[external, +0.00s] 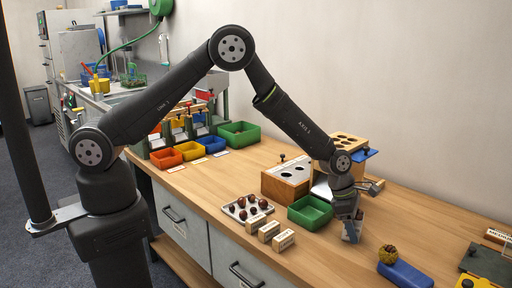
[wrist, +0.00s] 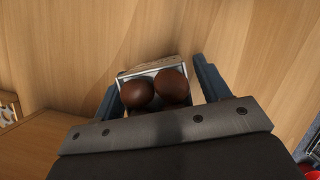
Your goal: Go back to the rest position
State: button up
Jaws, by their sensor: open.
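My gripper (external: 352,226) is low over the right part of the wooden bench, to the right of a small green bin (external: 311,212). In the wrist view, the two blue-grey fingers of my gripper (wrist: 158,85) are open, one on each side of a small open-topped bag or box (wrist: 127,113). Gaps show between the fingers and it. Two dark brown chestnuts (wrist: 138,94) (wrist: 172,86) lie side by side in its mouth. In the external view the gripper largely hides this container.
A chestnut tray (external: 230,210) and several labelled wooden blocks (external: 284,240) lie left of the gripper. A wooden box with holes (external: 286,183) stands behind the green bin. A blue pad (external: 406,275) with a spiky burr (external: 388,254) lies to the right. Coloured bins (external: 166,158) stand further back.

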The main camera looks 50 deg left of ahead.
jog(key=shift+w+d, duration=0.1)
jog(key=shift+d, duration=0.05)
jog(key=shift+r, duration=1)
jog(key=shift+f, duration=0.1)
jog(key=shift+f, duration=0.8)
jog(key=v, duration=1.1)
jog(key=shift+s+a+r, duration=0.2)
jog(key=shift+a, duration=0.15)
